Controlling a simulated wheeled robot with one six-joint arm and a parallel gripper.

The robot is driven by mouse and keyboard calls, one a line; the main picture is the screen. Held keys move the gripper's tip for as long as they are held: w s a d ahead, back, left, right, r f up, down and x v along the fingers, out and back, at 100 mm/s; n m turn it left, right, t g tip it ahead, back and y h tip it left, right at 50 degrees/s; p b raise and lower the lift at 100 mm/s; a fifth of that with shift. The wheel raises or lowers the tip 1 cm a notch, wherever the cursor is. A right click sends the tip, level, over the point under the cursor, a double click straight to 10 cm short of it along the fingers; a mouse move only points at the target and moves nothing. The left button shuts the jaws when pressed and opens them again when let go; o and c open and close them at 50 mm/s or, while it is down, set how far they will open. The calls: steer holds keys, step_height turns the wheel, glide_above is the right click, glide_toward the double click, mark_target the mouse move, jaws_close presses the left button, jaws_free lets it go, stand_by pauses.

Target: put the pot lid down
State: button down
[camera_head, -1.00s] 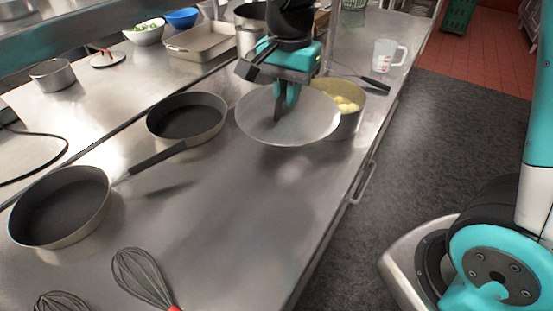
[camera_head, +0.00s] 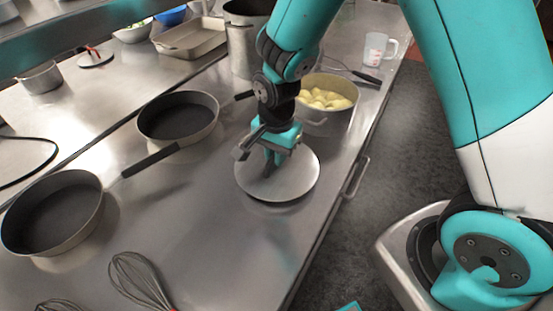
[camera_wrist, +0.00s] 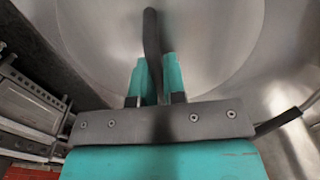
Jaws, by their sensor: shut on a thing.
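The round metal pot lid (camera_head: 296,181) is low over the steel counter, or resting on it, in front of the pot; I cannot tell whether it touches. In the head view my gripper (camera_head: 273,163) points down at the lid's middle. In the wrist view my gripper (camera_wrist: 155,88) is shut on the lid's dark handle (camera_wrist: 152,45), with the lid's surface (camera_wrist: 215,45) filling most of the background. The pot (camera_head: 335,122), uncovered and holding yellow pieces like potatoes, stands just behind the lid.
Two dark pans, a nearer one (camera_head: 52,215) and a farther one (camera_head: 178,117), lie left of the lid. A whisk (camera_head: 138,278) lies at the front. The steel counter (camera_head: 215,235) is bare between whisk and lid. Its right edge is close to the lid.

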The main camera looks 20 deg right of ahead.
steer(key=shift+f, duration=1.25)
steer(key=shift+f, duration=0.1)
steer(key=c, duration=1.2)
jaws_free()
step_height(320, 180, up, 12)
steer(key=shift+f+b, duration=0.15)
steer(key=shift+b, duration=0.6)
steer(key=s+a+r+n+y, duration=0.1)
steer(key=s+r+n, duration=0.2)
steer(key=s+n, duration=0.3)
steer(key=s+a+r+n+y, duration=0.1)
steer(key=s+r+n, duration=0.3)
steer(key=s+n, duration=0.2)
steer(key=s+a+r+n+y, duration=0.2)
steer(key=s+r+n, duration=0.1)
steer(key=s+n, duration=0.3)
steer(key=shift+s+r, duration=0.15)
steer(key=shift+r, duration=0.15)
